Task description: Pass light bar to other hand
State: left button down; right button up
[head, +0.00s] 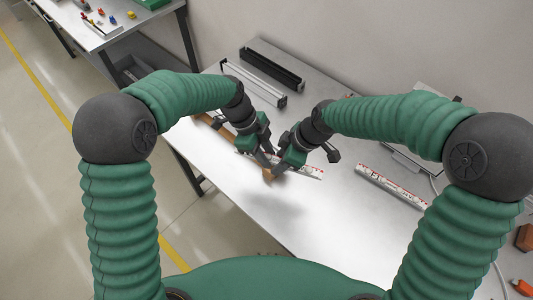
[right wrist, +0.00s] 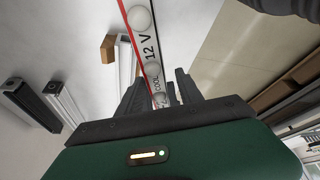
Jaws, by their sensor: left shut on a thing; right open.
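A white light bar with red markings (head: 306,171) is held above the table in the head view. My left gripper (head: 266,155) is shut on it, though the grip itself is partly hidden by the fingers. My right gripper (head: 275,166) is close beside the left one, at the bar. In the right wrist view the light bar (right wrist: 146,45), with round lenses and the print "12 V COOL", runs down between the open fingers of my right gripper (right wrist: 160,92). I cannot tell whether the fingers touch it.
A black channel (head: 272,69) and a pale frame (head: 252,78) lie at the back. A wooden block (right wrist: 108,47) shows in the right wrist view. The front of the table is clear.

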pick_arm(q)
jog(key=shift+s+d, duration=0.1)
pick_arm(e)
jog(key=shift+w+d+r, duration=0.1)
jog(key=shift+w, duration=0.05)
jog(key=s+d+v, duration=0.1)
jog(key=v, duration=1)
jog(key=s+d+f+m+t+h, duration=0.1)
jog(key=s+d+f+m+h, duration=0.3)
jog(key=s+d+f+m, duration=0.6)
jog(key=d+m, duration=0.2)
jog(key=m, duration=0.3)
jog(key=shift+f+t, duration=0.2)
jog(key=shift+t, duration=0.1)
jog(key=shift+w, duration=0.1)
